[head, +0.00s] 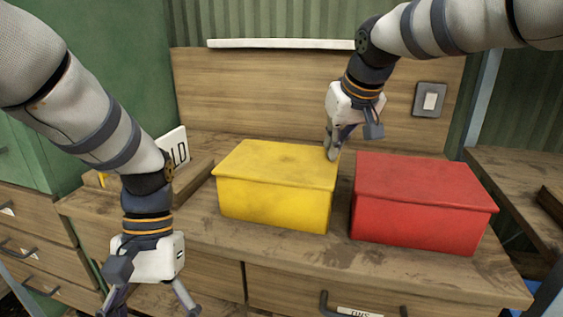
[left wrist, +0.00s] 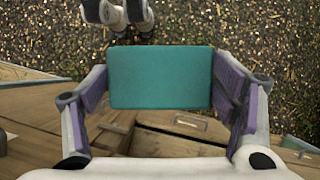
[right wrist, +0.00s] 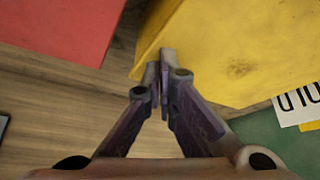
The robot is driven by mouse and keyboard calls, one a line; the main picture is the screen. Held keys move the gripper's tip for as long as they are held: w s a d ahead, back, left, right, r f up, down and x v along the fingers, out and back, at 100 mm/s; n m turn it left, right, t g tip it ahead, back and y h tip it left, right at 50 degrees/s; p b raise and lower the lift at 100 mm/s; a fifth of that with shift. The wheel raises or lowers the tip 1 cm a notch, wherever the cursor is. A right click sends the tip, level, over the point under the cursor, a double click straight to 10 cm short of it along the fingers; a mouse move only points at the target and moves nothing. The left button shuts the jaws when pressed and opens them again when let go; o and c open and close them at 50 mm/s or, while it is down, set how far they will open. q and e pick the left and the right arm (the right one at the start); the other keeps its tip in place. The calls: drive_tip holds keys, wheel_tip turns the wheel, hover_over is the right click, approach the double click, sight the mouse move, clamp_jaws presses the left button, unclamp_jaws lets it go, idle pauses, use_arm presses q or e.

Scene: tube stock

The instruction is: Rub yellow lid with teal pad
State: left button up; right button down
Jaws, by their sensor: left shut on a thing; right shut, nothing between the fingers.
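The yellow box stands on the wooden bench, its yellow lid (head: 275,162) closed and facing up. It also shows in the right wrist view (right wrist: 235,50). The teal pad (left wrist: 160,78), a flat rectangle, is gripped between the fingers of my left gripper (head: 150,298). That gripper hangs low in front of the bench, left of the yellow box; the pad is out of frame in the head view. My right gripper (head: 331,152) is shut and empty, its fingertips at the right rear corner of the yellow lid. I cannot tell whether they touch it.
A red box (head: 422,205) stands close to the right of the yellow one, with a narrow gap between. A wooden tray (head: 190,180) with a lettered white sign (head: 174,148) is at the left. A wall switch (head: 429,100) is behind. Drawers with handles line the bench front.

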drive_tip(key=shift+r, duration=3)
